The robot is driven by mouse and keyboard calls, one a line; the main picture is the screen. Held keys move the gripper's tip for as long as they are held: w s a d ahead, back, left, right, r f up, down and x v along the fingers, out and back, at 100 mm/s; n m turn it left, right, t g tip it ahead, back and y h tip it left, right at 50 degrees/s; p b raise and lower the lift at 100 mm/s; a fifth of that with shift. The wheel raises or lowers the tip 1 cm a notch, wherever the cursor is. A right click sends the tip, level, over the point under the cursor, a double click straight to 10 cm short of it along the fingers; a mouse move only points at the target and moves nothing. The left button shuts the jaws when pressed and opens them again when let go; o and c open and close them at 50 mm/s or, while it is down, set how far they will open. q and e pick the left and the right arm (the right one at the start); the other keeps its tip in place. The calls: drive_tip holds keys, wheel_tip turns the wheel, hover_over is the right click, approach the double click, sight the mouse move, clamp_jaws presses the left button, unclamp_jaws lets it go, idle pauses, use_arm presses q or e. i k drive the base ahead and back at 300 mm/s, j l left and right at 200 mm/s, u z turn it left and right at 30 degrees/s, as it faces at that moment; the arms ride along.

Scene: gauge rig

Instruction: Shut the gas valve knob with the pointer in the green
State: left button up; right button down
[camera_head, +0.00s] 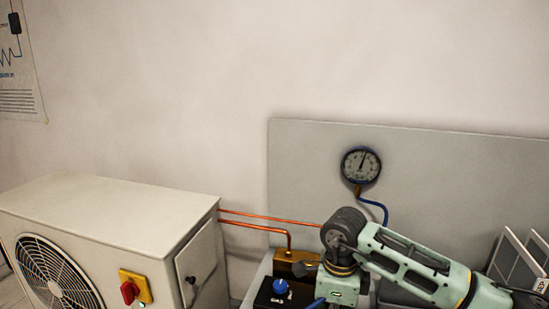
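A round gauge (361,165) with a pale blue-grey face hangs on the grey back panel. Its pointer leans up and slightly right; I cannot make out a green band at this size. A blue knob (280,287) sits on a dark block low in the middle, in front of a brass block (292,266). My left gripper is out of view.
A cream outdoor unit (110,215) with a fan grille stands at left, with a red switch (130,292) on a yellow plate. Copper pipes (270,219) run from it towards the brass block. A blue hose (376,206) leaves the gauge. White frames (515,262) stand at right.

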sight(280, 287)
drive_tip(key=k, duration=0.95)
